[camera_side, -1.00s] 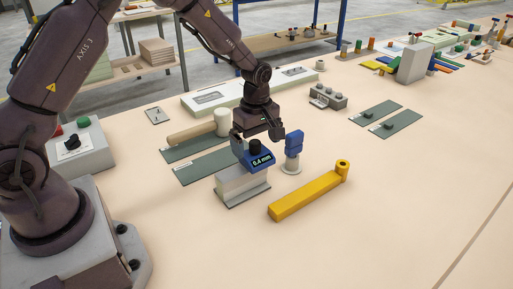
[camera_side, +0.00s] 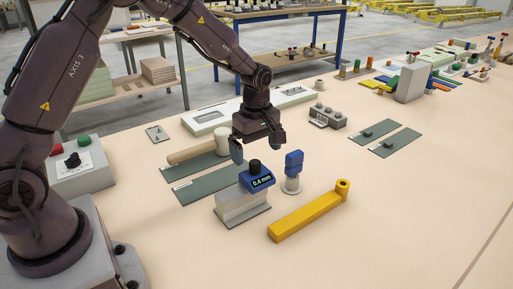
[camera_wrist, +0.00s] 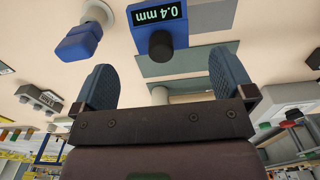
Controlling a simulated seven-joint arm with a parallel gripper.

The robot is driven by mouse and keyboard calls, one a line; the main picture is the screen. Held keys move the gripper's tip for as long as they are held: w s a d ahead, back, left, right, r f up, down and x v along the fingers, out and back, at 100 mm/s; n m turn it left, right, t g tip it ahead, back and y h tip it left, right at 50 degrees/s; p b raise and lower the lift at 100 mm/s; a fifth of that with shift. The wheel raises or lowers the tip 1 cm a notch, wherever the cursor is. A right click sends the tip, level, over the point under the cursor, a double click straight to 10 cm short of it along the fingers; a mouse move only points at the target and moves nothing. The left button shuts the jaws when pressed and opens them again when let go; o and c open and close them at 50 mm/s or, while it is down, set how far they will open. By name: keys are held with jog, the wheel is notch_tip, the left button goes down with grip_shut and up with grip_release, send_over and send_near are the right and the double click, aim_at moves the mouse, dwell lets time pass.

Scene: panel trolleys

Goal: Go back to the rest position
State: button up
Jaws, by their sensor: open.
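My gripper (camera_side: 262,146) is open and empty, raised above a blue gauge (camera_side: 257,179) with a black knob and a display reading 0.4 mm. The gauge sits on a grey-white block (camera_side: 242,205). In the wrist view, the two gripper fingers (camera_wrist: 165,85) are spread wide, with the gauge (camera_wrist: 158,25) beyond them and nothing between the tips.
A blue-topped piece (camera_side: 293,165) stands on a round base just right of the gauge. A yellow bar (camera_side: 305,212) lies to the front right. A mallet (camera_side: 195,150) and green-grey mats (camera_side: 208,185) lie behind left. The table's right front is clear.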

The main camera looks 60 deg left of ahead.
jog(key=shift+m, duration=0.4)
jog(key=shift+s+f+m, duration=0.15)
jog(key=shift+s+m, duration=0.1)
jog(key=shift+m, duration=0.35)
jog(key=s+m, duration=0.3)
jog(key=shift+d+r+g, duration=0.15)
jog(key=shift+r+g, duration=0.15)
jog(key=shift+g, duration=0.1)
jog(key=s+d+r+m+t, duration=0.3)
jog(key=s+r+m+t, duration=0.3)
jog(key=s+r+m, duration=0.7)
jog(key=s+r, duration=0.6)
jog(key=s, duration=0.1)
